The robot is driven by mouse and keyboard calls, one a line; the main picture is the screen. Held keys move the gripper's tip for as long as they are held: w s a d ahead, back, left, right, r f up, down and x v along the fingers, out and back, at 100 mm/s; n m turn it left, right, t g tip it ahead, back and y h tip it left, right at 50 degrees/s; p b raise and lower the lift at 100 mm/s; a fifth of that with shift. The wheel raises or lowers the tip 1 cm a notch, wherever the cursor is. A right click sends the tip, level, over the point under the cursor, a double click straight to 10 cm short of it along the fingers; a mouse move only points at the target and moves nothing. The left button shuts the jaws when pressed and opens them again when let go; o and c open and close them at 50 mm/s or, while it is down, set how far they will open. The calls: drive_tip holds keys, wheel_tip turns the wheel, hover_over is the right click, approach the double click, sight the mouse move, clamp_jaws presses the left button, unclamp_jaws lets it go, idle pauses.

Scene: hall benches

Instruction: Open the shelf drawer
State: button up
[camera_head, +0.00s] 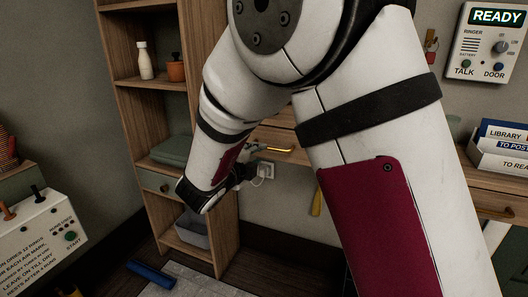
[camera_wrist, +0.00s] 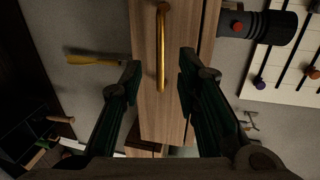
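In the wrist view, a long brass handle (camera_wrist: 162,40) on a wooden front shows between the fingertips. It seems to be the desk drawer's handle (camera_head: 274,148) in the head view. I cannot tell how far it is from the fingers. My forearm hides much of the hand.
A control box (camera_head: 40,237) stands at left. A blue cylinder (camera_head: 151,273) lies on the floor.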

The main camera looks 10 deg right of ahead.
sight(268, 148)
drive_tip(key=b+x, duration=0.1)
drive_tip(key=x, duration=0.8)
drive_tip(key=shift+d+b, duration=0.1)
drive_tip(key=shift+b, duration=0.25)
drive_tip(key=shift+c, duration=0.2)
clamp_jaws()
